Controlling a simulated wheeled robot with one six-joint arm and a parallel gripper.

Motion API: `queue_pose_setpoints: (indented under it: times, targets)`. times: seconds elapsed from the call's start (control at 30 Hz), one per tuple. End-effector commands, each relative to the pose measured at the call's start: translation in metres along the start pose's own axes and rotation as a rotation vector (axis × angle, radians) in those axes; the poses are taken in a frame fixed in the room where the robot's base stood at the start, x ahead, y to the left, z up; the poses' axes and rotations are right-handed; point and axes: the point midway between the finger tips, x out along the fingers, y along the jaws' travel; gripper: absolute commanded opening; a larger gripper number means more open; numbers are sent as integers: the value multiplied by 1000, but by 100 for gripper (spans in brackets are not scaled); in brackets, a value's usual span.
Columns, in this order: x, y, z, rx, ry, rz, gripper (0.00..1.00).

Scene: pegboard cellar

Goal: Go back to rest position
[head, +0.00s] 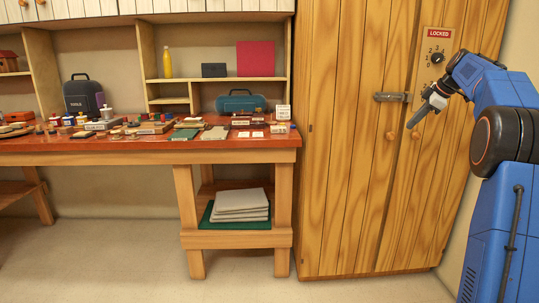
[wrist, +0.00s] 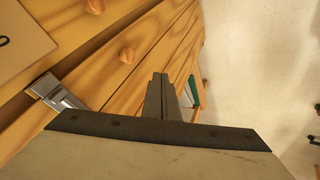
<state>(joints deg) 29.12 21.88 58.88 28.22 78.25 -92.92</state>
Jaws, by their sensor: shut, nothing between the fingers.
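My gripper (head: 414,122) is raised in front of the wooden cabinet at the right of the head view, below the dial. Its fingers are together with nothing between them. In the wrist view my gripper (wrist: 160,78) points away, its two fingers side by side. The cabinet (head: 350,160) has tall wooden doors, round knobs and a metal latch (head: 392,97). The latch also shows at the left of the wrist view (wrist: 52,92). A dial (head: 437,58) sits on a plate under a red "LOCKED" sign (head: 438,33).
A red-topped workbench (head: 150,152) at left carries many small items. Shelves behind it hold a yellow bottle (head: 167,62) and a red panel (head: 255,58). Folded grey cloths (head: 241,203) lie on its lower shelf. The floor (head: 100,260) in front is clear.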

Motion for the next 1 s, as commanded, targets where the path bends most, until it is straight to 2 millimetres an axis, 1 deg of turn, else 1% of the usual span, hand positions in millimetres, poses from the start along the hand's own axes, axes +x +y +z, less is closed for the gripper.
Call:
queue_pose_setpoints:
  times: [0.03,0.17,0.2,0.37,0.5,0.57,0.6,0.67,0.73,0.87,0.9,0.97,1.0]
  targets:
    - [-6,-17,-14,28,-7,-4,0]
    - [-13,-59,-36,117,-33,-14,0]
    - [-16,-72,-42,144,-41,-15,0]
    - [-25,-128,-63,249,-73,-20,0]
    - [-31,-180,-75,337,-101,-20,0]
    - [-33,-203,-78,376,-113,-19,0]
    - [-34,-218,-80,400,-121,-18,0]
    - [-37,-241,-82,436,-132,-13,0]
    - [-39,-269,-83,478,-145,-11,0]
    - [-41,-321,-81,553,-169,-1,0]
    - [-41,-336,-80,576,-176,3,0]
    - [-42,-360,-77,609,-185,10,0]
    - [-42,-376,-74,632,-192,14,0]
